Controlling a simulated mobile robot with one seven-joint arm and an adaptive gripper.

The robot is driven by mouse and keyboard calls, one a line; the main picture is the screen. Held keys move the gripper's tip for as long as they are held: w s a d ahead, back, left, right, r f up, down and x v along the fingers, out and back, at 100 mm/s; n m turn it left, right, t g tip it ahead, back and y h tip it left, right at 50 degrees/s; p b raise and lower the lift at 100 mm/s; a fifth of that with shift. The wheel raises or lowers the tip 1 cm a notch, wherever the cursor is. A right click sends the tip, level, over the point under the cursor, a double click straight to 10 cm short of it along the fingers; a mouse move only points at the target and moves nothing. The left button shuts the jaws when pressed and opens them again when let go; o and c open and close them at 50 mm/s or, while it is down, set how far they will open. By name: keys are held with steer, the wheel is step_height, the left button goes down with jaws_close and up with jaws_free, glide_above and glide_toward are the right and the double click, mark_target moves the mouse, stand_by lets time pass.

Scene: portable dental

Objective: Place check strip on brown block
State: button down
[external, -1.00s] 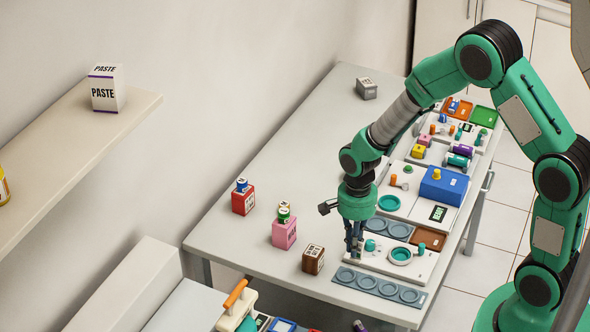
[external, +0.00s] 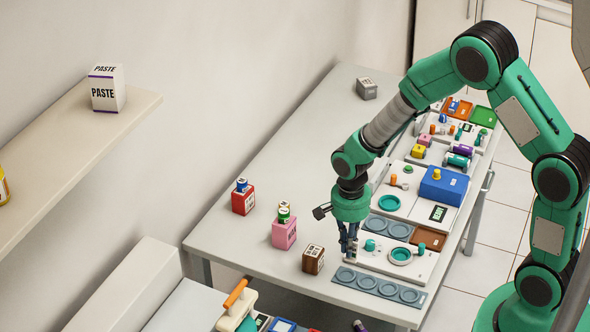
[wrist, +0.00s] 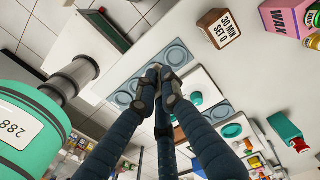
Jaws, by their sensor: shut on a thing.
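The brown block (external: 313,260), with a pale printed label, stands on the table left of my gripper; it also shows upside down at the top of the wrist view (wrist: 220,32). My gripper (external: 348,247) points down just above the left end of the white tray, a short way right of the block and apart from it. In the wrist view its fingers (wrist: 156,78) are drawn together at the tips. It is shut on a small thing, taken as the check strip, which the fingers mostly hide.
A pink block (external: 284,234) with a green-banded jar on it and a red block (external: 243,201) stand further left. The white tray (external: 420,262) and the grey-blue strip with round wells (external: 378,286) lie at right. Bare table surrounds the brown block.

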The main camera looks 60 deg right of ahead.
steer(key=w+d, duration=0.1)
steer(key=w, duration=0.3)
steer(key=w+d, duration=0.1)
steer(key=w, duration=0.3)
steer(key=w+d+f, duration=0.1)
steer(key=w, duration=0.3)
steer(key=shift+w+d+f, duration=0.1)
steer(key=shift+w+d, duration=0.05)
steer(key=shift+w, duration=0.15)
steer(key=shift+f+b, duration=0.35)
steer(key=shift+f, duration=1.4)
steer(key=shift+f, duration=0.15)
steer(key=c, duration=1.9)
jaws_free()
step_height(320, 180, up, 12)
steer(key=shift+p, duration=0.45)
steer(key=shift+w+r, duration=0.1)
steer(key=shift+r, duration=0.1)
